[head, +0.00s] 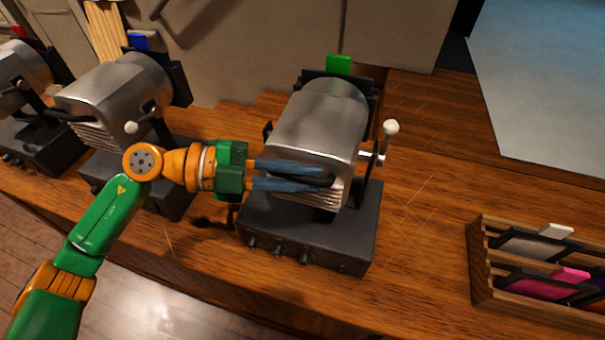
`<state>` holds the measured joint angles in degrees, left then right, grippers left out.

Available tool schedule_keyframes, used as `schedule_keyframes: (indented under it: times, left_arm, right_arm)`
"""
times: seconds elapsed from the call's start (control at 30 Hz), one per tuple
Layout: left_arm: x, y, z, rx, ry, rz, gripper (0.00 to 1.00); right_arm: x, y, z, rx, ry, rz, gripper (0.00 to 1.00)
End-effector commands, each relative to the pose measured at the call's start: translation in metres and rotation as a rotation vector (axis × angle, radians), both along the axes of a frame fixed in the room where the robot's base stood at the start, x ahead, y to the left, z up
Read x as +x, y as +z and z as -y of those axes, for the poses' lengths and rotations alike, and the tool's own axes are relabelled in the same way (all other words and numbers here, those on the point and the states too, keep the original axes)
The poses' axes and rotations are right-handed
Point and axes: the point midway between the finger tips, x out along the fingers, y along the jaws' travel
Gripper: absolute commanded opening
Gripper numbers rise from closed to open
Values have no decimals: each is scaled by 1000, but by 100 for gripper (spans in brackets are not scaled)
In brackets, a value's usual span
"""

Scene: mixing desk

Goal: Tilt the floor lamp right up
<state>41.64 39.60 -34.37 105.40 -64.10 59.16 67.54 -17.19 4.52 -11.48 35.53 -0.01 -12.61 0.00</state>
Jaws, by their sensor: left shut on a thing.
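A silver floor lamp (312,125) with a green tab (339,65) at its far end sits in a dark yoke on a black base box (310,233). A white-tipped lever (390,128) stands at its right side. My left gripper (325,178) reaches in from the left, its blue fingers at the lamp's near end. It is shut on the dark handle (318,181) there; the fingers partly hide the handle. The lamp's near end is lower than its far end. My right gripper is not in view.
Two similar lamps stand to the left, one with a blue tab (139,41) and one with a red tab (19,31). A wooden rack (478,268) of coloured filters is at the right. Bare desk (430,170) lies between lamp and rack.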

Motion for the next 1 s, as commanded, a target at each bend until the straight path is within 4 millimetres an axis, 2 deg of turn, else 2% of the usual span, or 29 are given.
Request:
schedule_keyframes:
  times: [0.03, 0.1, 1.0]
  left_arm:
    - [-1, -9, -1, -1, -2, 11, 0]
    - [-3, -15, -1, -9, -2, 38, 0]
    - [-10, -77, -3, -148, -5, 464, 0]
  right_arm:
    - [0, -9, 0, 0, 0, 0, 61]
    - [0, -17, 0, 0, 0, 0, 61]
    - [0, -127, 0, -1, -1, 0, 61]
